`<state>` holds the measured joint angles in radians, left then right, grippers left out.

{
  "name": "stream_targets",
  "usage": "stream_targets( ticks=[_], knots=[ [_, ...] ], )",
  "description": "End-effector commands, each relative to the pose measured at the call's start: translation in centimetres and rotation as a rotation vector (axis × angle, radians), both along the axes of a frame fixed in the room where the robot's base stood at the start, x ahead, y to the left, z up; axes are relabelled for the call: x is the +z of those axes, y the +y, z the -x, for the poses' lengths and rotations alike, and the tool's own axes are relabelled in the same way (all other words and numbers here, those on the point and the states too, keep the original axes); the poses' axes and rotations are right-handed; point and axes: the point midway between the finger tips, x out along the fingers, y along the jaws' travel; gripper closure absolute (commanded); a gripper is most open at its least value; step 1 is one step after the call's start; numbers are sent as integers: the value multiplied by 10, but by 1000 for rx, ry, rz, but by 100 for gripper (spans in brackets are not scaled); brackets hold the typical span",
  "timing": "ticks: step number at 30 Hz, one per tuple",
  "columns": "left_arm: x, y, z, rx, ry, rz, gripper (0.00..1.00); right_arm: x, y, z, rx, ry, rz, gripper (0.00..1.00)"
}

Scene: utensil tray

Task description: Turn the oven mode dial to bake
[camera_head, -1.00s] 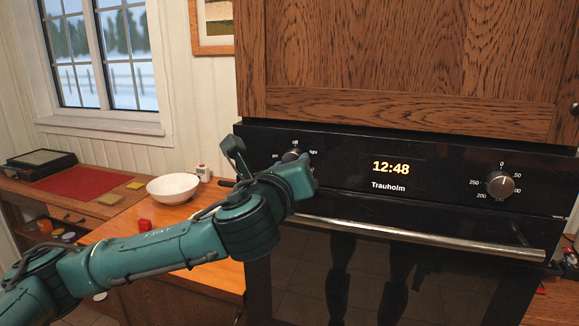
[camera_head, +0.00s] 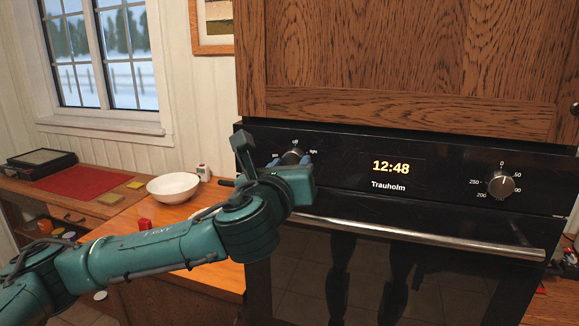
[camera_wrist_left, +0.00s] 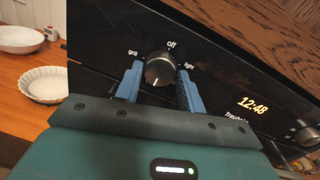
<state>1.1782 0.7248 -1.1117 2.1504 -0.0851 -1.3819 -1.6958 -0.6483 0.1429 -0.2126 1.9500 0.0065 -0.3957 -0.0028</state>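The oven mode dial (camera_head: 292,157) is a round knob at the left of the black oven panel. In the left wrist view the dial (camera_wrist_left: 158,68) has "Off" above it, "grill" to its left and "light" to its right. Labels below it are hidden, and I see no "bake" label. My left gripper (camera_head: 290,162) is at the dial. In the left wrist view its blue fingers (camera_wrist_left: 160,76) stand apart, one on each side of the dial, with small gaps showing; contact is not clear. My right gripper is not in view.
The oven door handle (camera_head: 420,238) runs below the panel. A temperature dial (camera_head: 501,184) sits at the right, past the 12:48 display (camera_head: 391,168). A wooden cabinet (camera_head: 400,60) overhangs the panel. A white bowl (camera_head: 173,187) stands on the counter at left.

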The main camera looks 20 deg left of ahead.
Motion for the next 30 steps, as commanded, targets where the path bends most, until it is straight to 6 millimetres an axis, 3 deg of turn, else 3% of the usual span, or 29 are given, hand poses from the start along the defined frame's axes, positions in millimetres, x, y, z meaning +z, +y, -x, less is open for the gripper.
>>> stream_targets(
  ticks=[6, 17, 20, 27, 30],
  knots=[
    [0, 0, 0, 0, 0, 1, 43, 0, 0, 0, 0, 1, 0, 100],
    [0, -1, 7, -3, -1, 1, 42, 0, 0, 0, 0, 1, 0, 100],
    [0, -2, 22, -4, -1, 1, 42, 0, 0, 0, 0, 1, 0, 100],
    [0, -4, 79, -6, 0, 2, 42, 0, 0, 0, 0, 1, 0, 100],
    [-8, -5, 95, -4, -6, 7, 42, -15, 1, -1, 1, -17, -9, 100]
  ],
)
